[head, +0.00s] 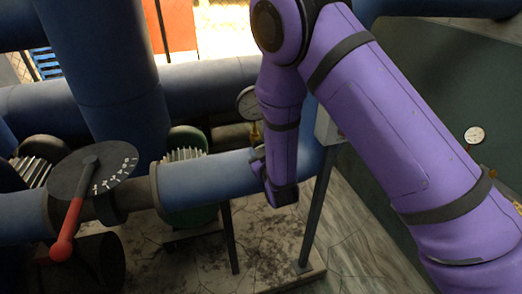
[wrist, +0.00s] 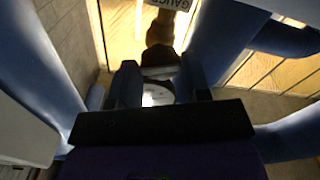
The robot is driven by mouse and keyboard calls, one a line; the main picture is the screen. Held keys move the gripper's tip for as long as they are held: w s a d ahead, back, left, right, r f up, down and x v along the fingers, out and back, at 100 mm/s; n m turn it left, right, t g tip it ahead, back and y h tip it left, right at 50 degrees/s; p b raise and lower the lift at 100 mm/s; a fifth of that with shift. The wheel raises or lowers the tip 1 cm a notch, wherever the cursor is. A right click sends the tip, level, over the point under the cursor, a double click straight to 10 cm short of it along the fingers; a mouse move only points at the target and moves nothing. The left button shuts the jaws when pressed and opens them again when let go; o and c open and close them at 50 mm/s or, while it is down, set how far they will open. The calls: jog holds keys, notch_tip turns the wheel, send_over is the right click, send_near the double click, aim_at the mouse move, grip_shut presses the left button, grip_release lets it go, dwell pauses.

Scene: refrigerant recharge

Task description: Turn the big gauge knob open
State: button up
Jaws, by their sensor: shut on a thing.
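A white disc (wrist: 158,95) shows between the fingers. A dark brown shape (wrist: 161,42) lies just beyond the fingertips, in shadow. The knob's turned angle cannot be made out. My wrist hides most of the gripper and the knob in the head view.
A red-handled lever (head: 69,230) on a dark marked dial (head: 93,175) is at the left. Blue pipes (head: 215,177) run across and upward. A thin grey post (head: 316,210) stands close behind my wrist. A sign reading GAUGE (wrist: 172,4) hangs above in the wrist view.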

dwell(0.3)
jog(key=n, duration=0.4)
jog(key=shift+n, duration=0.3)
jog(key=shift+a+n, duration=0.1)
jog(key=shift+n, duration=0.6)
jog(key=n, duration=0.3)
jog(key=shift+r, duration=0.1)
jog(key=n, duration=0.3)
jog(key=o, duration=0.9)
jog(key=shift+n, duration=0.4)
